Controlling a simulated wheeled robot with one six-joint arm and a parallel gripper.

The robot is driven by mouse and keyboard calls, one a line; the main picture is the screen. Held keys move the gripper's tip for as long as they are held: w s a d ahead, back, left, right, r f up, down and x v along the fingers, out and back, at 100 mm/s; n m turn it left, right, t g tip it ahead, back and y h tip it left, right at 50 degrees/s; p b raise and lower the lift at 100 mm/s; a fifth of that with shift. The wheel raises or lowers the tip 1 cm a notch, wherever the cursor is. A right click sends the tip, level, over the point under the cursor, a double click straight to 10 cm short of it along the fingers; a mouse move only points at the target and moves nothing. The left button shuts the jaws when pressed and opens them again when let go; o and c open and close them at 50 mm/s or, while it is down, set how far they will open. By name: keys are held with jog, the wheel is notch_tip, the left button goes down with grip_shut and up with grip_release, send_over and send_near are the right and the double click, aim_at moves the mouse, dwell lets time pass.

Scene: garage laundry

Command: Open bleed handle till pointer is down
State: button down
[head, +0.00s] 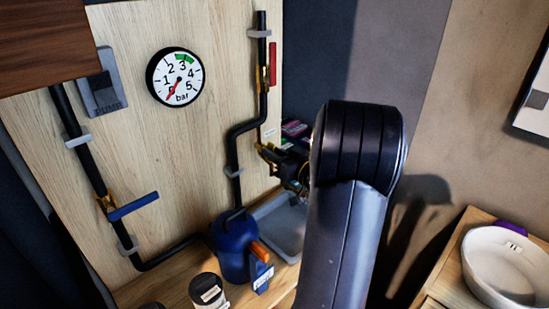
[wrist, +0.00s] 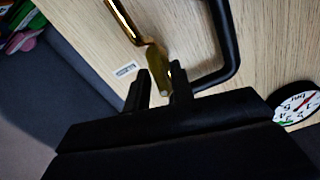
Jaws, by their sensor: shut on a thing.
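The bleed handle (wrist: 156,62) is a bent brass-yellow lever on the board, beside a small white label (wrist: 125,69) too small to read. My gripper (wrist: 160,86) is shut on the free end of this lever in the wrist view. In the head view my gripper (head: 280,160) is at the right of the board, partly hidden by my arm, and only a bit of yellow shows there. The round white gauge (head: 184,70) has its red pointer toward the lower left, at the low end of the scale. Part of the gauge (wrist: 300,104) shows in the wrist view.
A red lever (head: 272,62) is on the upper right pipe and a blue lever (head: 133,207) on the left pipe. A blue can (head: 232,255), a dark jar (head: 207,290) and a grey tray (head: 285,222) stand below. A white basin (head: 500,262) is at right.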

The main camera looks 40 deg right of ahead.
jog(key=shift+n, duration=0.4)
jog(key=c, duration=1.5)
grip_release()
jog(key=s, duration=0.3)
jog(key=s+d, duration=0.1)
jog(key=s, duration=0.3)
jog(key=s+b, duration=0.1)
jog(key=s, duration=0.2)
jog(key=shift+s+d, duration=0.25)
jog(key=shift+s, duration=0.1)
jog(key=shift+w, duration=0.1)
jog(key=w, duration=0.3)
jog(key=w+a, duration=0.1)
jog(key=w, duration=0.6)
jog(key=shift+w+a+p, duration=0.2)
jog(key=shift+w+p, duration=0.05)
jog(key=shift+p, duration=0.15)
